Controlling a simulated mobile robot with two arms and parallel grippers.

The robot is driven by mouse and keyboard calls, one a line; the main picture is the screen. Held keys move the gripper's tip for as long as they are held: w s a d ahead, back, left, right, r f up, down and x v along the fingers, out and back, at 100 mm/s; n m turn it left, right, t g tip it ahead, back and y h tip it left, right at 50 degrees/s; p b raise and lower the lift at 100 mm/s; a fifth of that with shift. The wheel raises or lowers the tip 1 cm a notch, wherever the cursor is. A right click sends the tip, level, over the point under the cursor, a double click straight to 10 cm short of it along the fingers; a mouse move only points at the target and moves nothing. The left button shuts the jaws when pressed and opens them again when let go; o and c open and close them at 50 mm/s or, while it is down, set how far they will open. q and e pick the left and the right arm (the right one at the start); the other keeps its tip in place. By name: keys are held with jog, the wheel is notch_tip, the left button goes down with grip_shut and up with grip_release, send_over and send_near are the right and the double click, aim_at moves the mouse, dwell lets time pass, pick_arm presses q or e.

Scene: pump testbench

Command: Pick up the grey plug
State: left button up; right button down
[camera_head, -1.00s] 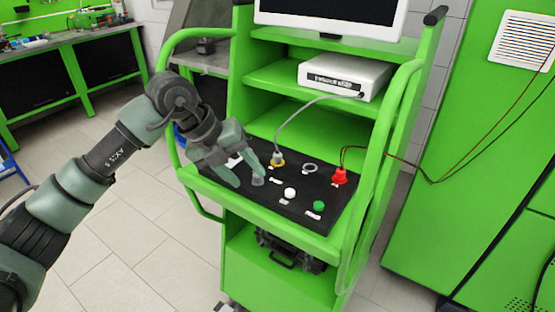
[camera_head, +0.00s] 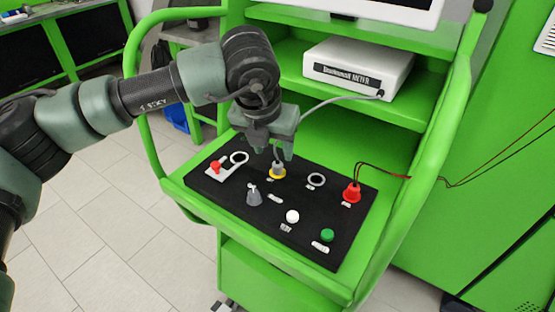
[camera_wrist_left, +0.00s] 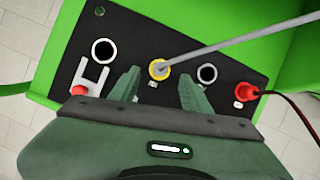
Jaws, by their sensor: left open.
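The grey plug (camera_head: 278,168) sits upright in the yellow-ringed socket on the black panel (camera_head: 330,239), with its grey cable rising from it. In the left wrist view the plug (camera_wrist_left: 158,69) shows inside the yellow ring. My left gripper (camera_head: 270,148) is open and points down just above the plug, partly covering it and its cable. In the left wrist view the left gripper's fingers (camera_wrist_left: 160,86) are apart, one on each side of the plug in the picture; I see no contact. My right gripper is not in view.
A grey knob (camera_head: 254,196), a red plug (camera_head: 352,192) with red and black wires, a white button (camera_head: 292,216), a green button (camera_head: 327,235) and a red switch (camera_head: 216,167) share the panel. The grey cable runs to the white meter (camera_head: 357,66). A green rail (camera_head: 447,130) stands at right.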

aim_at(277, 164)
pick_arm(q)
jog(key=p+x, duration=0.1)
jog(key=x, duration=0.1)
jog(key=shift+s+d+f+p, duration=0.1)
jog(key=shift+f+p, duration=0.3)
jog(key=x, duration=0.2)
jog(key=shift+f+p, duration=0.3)
jog(key=shift+w+f, duration=0.35)
grip_shut()
jog(key=shift+r, duration=0.15)
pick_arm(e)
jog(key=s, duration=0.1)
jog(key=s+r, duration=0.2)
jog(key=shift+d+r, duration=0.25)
